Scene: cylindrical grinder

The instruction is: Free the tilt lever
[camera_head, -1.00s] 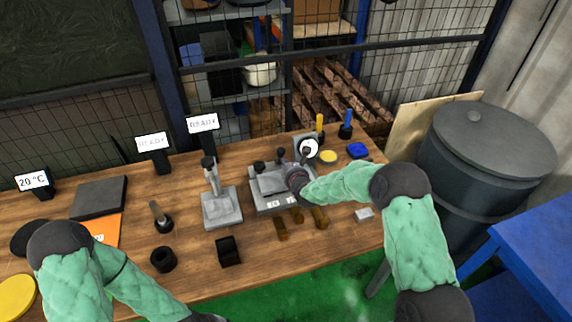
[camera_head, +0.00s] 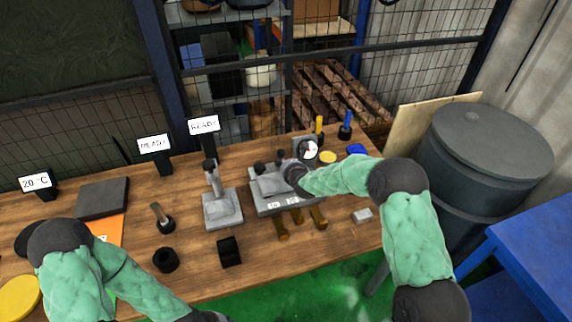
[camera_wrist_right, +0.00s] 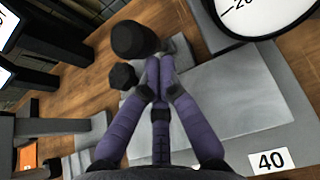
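The grey grinder (camera_head: 264,205) stands on the wooden bench, with black-knobbed levers on its top. My right gripper (camera_head: 284,171) is over its right part and hides some of it. In the right wrist view, my purple fingers (camera_wrist_right: 160,66) are drawn together over the grey top, with nothing visible between them. A large black knob (camera_wrist_right: 133,40) and a smaller black knob (camera_wrist_right: 122,76) stand just left of the fingertips. I cannot tell which is the tilt lever, nor whether the fingers touch either. My left gripper (camera_head: 207,316) is partly cut off at the bottom edge.
A round dial (camera_head: 308,150) stands behind the grinder. A grey lever stand (camera_head: 222,210) is to its left. Brass pieces (camera_head: 298,217) lie in front, and a black block (camera_head: 229,251) is farther left. Bare wood lies near the front edge.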

